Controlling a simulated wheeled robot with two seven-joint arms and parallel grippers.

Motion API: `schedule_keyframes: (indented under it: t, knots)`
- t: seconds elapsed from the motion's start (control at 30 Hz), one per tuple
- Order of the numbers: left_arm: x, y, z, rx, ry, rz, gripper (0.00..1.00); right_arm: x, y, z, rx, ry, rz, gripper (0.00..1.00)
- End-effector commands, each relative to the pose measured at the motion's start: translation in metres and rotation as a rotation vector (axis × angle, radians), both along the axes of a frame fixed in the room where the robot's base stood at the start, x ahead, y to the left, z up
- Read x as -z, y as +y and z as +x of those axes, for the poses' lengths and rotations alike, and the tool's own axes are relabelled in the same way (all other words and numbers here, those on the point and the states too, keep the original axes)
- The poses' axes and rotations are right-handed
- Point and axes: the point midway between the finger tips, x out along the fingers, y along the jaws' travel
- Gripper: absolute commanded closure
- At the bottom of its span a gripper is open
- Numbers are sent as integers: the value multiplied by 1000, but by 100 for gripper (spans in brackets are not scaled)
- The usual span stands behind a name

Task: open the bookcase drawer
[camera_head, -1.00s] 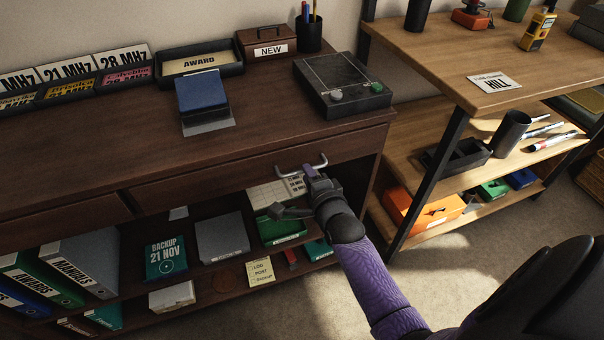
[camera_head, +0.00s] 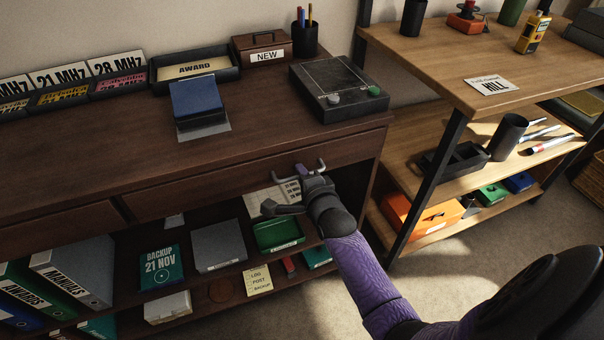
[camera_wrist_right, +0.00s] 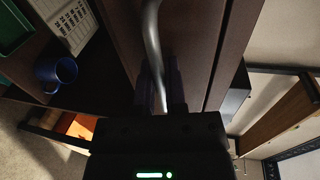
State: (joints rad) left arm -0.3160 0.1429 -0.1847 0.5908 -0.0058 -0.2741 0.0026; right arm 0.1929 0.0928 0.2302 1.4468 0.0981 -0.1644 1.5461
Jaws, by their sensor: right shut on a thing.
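The wide drawer (camera_head: 200,190) is in the front of the dark wooden bookcase, just under its top. Its front looks closed or nearly so; I see no clear gap above it. Its grey metal bar handle (camera_head: 283,174) is partly hidden by my right gripper (camera_head: 305,172), which comes from below right. In the right wrist view the curved handle (camera_wrist_right: 152,35) runs down between the two fingers of the gripper (camera_wrist_right: 160,90), which is shut on it. My left gripper is not in view.
A black box with knobs (camera_head: 338,88) and a blue block on a stand (camera_head: 198,98) sit on the bookcase top. Open shelves below hold binders, boxes and a green tray (camera_head: 278,236). A blue mug (camera_wrist_right: 57,72) shows in the wrist view. A wooden shelf unit (camera_head: 440,60) stands right.

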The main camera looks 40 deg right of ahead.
Motion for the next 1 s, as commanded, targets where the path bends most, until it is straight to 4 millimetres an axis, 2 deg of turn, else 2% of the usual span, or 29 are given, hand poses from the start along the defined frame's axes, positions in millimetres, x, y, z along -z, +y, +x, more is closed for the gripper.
schedule_keyframes:
  t: [0.33,0.73,1.0]
  knots:
    - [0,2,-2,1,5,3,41,0,0,0,0,1,0,100]
    - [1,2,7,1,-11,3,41,1,0,0,0,1,0,100]
    - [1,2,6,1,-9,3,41,1,0,0,0,2,0,100]
